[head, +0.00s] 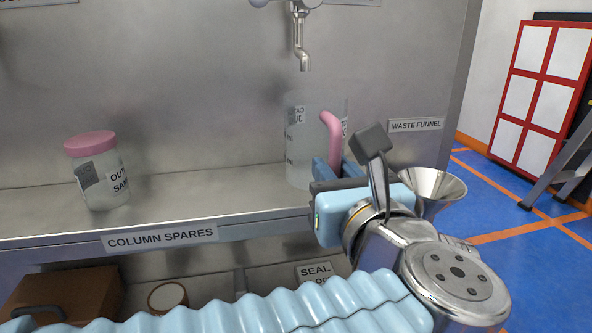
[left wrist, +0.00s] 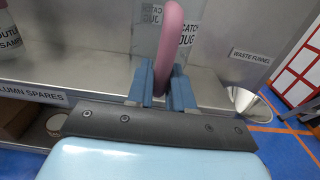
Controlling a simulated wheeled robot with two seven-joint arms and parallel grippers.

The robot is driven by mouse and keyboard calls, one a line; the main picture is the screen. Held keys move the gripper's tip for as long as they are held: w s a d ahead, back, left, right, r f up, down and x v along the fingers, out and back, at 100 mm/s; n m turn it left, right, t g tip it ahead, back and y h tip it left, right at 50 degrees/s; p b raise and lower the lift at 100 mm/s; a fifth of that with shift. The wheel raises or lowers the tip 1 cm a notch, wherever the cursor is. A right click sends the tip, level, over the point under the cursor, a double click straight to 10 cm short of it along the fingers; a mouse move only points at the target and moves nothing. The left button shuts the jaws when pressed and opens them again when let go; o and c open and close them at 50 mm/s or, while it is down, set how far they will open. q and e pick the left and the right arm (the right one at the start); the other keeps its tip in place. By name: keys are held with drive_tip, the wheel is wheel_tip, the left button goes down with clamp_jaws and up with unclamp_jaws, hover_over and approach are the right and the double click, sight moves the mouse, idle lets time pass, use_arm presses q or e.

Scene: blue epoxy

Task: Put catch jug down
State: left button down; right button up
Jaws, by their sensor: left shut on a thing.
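The catch jug (head: 304,142) is a clear, labelled vessel with a pink handle (head: 333,140). It is upright at the shelf, below the metal tap (head: 301,45). I cannot tell whether its base touches the shelf. My left gripper (head: 336,172) is at the jug's near side, shut on the pink handle. In the left wrist view the handle (left wrist: 169,45) runs down between the two blue fingers (left wrist: 161,82), and the jug's body (left wrist: 148,35) is behind it. The gripper hides the jug's lower right part. My right gripper is not in view.
A pink-lidded sample jar (head: 100,172) stands at the shelf's left. The steel shelf (head: 205,200) between jar and jug is bare. A metal waste funnel (head: 432,187) is close to the right of my left gripper. A brown box (head: 70,295) sits below the shelf.

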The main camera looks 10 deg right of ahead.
sight(323, 157)
use_arm(q)
drive_tip(key=w, duration=0.5)
drive_tip(key=shift+a, duration=0.1)
drive_tip(key=shift+w+f, duration=0.2)
drive_tip(key=shift+f, duration=0.7)
drive_tip(key=shift+w+f, duration=0.2)
drive_tip(key=shift+f, duration=0.65)
drive_tip(key=shift+f+b, duration=0.15)
drive_tip(key=shift+b, duration=0.2)
drive_tip(key=c, duration=1)
unclamp_jaws()
drive_tip(key=shift+r+p, duration=0.35)
drive_tip(key=shift+p, duration=0.1)
drive_tip(key=s+b, duration=0.1)
drive_tip(key=s, duration=1.1)
drive_tip(key=shift+f, duration=0.15)
